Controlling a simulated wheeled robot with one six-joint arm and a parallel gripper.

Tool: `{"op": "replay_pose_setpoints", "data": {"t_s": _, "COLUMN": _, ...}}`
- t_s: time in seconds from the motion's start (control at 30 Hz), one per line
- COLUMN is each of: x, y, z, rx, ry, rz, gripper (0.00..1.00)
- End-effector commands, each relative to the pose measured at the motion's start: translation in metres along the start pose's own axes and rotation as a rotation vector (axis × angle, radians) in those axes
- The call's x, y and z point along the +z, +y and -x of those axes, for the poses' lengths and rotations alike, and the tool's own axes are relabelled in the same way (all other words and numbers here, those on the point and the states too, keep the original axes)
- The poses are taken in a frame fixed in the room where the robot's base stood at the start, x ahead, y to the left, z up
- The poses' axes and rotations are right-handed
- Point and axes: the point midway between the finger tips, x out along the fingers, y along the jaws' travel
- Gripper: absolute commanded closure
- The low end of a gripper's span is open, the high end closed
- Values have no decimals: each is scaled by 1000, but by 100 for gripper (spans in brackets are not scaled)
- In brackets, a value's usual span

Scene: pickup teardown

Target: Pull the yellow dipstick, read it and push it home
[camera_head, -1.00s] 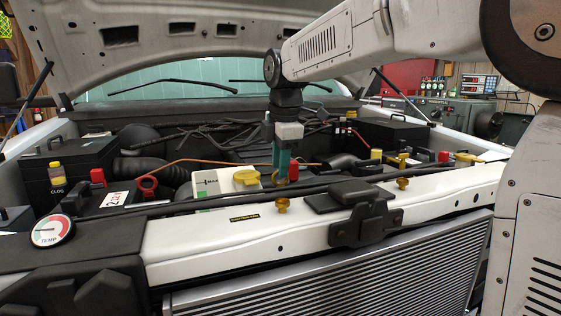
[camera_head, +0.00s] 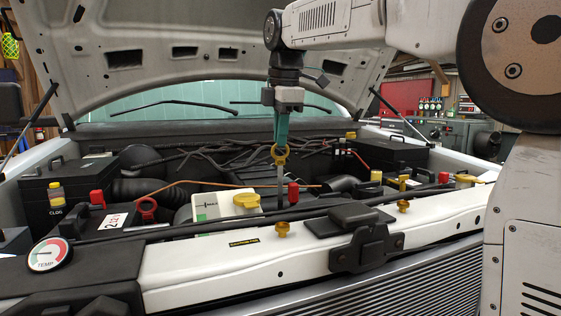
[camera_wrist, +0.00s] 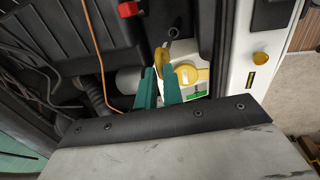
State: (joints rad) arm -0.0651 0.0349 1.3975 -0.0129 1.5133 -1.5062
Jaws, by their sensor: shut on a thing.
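My gripper (camera_head: 280,144) is shut on the yellow ring handle of the dipstick (camera_head: 280,155), above the engine bay behind the white front panel. The dipstick's grey stem (camera_head: 280,186) hangs upright below the ring. Its lower end is hidden behind the dark hose and front panel, so I cannot tell whether it is clear of its tube. In the wrist view, the yellow handle (camera_wrist: 162,57) shows just beyond the two teal fingertips of my gripper (camera_wrist: 160,74). No reading on the stem is legible.
A white reservoir with a yellow cap (camera_head: 246,200) stands just left of the stem. A red cap (camera_head: 293,192) is close on its right. A yellow knob (camera_head: 282,229) sits on the white front panel (camera_head: 210,246). The raised hood (camera_head: 200,38) hangs over the bay.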

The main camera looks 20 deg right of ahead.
Motion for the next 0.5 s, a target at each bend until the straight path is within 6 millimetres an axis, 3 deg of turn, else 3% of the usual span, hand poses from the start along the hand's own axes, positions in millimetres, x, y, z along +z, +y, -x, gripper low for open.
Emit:
{"op": "replay_pose_setpoints", "data": {"t_s": 0.2, "x": 0, "y": 7, "z": 34, "rx": 3, "ry": 1, "rz": 0, "gripper": 100}}
{"op": "replay_pose_setpoints", "data": {"t_s": 0.5, "x": 0, "y": 9, "z": 44, "rx": 1, "ry": 1, "rz": 0, "gripper": 100}}
